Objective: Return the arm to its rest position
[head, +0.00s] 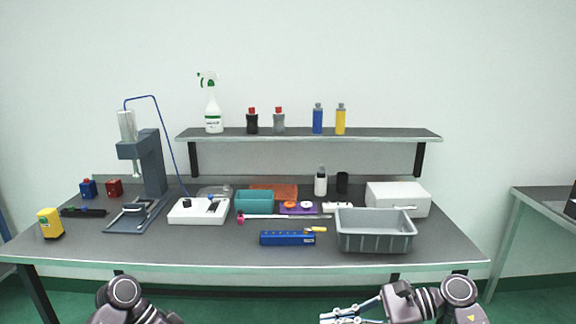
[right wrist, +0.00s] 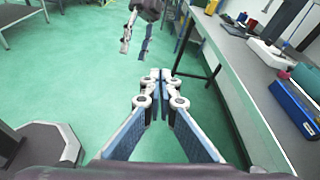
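My right gripper (head: 325,318) is below the table's front edge at the bottom of the head view, with nothing between its fingers. In the right wrist view its fingertips (right wrist: 160,75) meet, so it is shut and empty, over the green floor beside the table. My left arm (head: 124,293) shows at the bottom left of the head view; its gripper is out of that frame. In the right wrist view my left gripper (right wrist: 135,38) hangs over the floor with its fingers apart and nothing seen between them.
The dark workbench (head: 150,251) holds a grey bin (head: 375,242), a blue case (head: 287,239), a teal tray (head: 255,203), a white box (head: 398,200) and a press stand (head: 152,165). A shelf (head: 300,136) with bottles stands behind. Floor in front is clear.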

